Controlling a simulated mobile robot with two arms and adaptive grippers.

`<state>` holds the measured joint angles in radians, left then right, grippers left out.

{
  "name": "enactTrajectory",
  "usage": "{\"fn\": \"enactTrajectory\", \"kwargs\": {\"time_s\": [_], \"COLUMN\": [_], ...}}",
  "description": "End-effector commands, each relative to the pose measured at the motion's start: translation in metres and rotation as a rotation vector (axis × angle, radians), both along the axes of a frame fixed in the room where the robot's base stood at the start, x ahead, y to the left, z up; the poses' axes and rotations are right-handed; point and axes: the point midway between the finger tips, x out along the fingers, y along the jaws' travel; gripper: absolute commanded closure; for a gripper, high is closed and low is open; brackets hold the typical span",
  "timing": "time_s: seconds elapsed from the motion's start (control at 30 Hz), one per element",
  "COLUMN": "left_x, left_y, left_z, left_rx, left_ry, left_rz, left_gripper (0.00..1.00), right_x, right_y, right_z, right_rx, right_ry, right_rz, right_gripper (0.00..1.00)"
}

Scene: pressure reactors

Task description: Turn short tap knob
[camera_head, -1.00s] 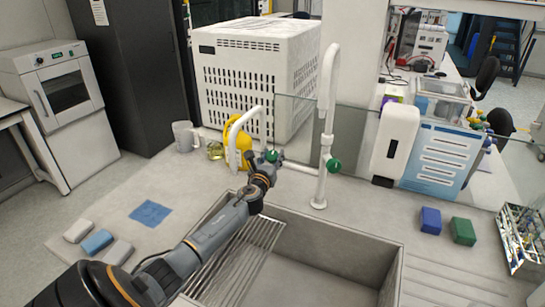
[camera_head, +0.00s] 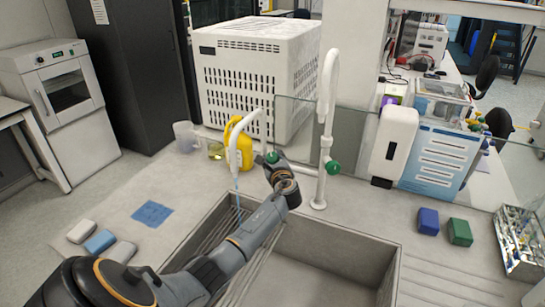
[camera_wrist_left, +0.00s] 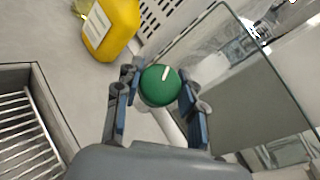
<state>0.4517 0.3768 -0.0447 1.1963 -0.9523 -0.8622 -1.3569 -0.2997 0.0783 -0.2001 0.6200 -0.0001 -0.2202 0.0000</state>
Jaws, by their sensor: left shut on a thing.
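The short tap (camera_head: 245,138) is white with a hooked spout and stands behind the sink's left part. Its green knob (camera_head: 271,157) also shows in the left wrist view (camera_wrist_left: 160,87), with a white mark pointing to the upper right. My left gripper (camera_wrist_left: 160,95) is shut on this knob, one finger on each side. In the head view the gripper (camera_head: 273,163) reaches the knob over the sink. A blue stream of water (camera_head: 237,192) falls from the short spout into the sink. My right gripper is in neither view.
The tall white tap (camera_head: 327,110) with its own green knob (camera_head: 333,167) stands just right of my gripper. A yellow bottle (camera_head: 237,148) and a clear beaker stand behind. A glass panel (camera_wrist_left: 245,85) rises close by. The sink (camera_head: 330,240) lies below my arm.

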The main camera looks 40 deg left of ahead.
Motion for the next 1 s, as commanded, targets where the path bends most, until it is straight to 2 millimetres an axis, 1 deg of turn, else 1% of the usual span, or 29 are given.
{"fn": "enactTrajectory", "kwargs": {"time_s": [0.2, 0.43, 1.0], "left_x": [0.0007, -0.0001, -0.0006], "left_y": [-0.0007, 0.0, 0.0002], "left_z": [-0.0003, -0.0007, -0.0015], "left_rx": [-0.087, -0.141, -0.164], "left_ry": [-0.028, -0.044, -0.05], "left_rz": [0.118, 0.195, 0.227], "left_gripper": [0.92, 0.92, 0.92], "right_x": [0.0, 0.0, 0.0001], "right_y": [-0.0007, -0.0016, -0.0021], "right_z": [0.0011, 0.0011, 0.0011], "right_rx": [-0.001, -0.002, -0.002], "right_ry": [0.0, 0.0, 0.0], "right_rz": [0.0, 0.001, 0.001], "right_gripper": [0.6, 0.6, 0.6]}}
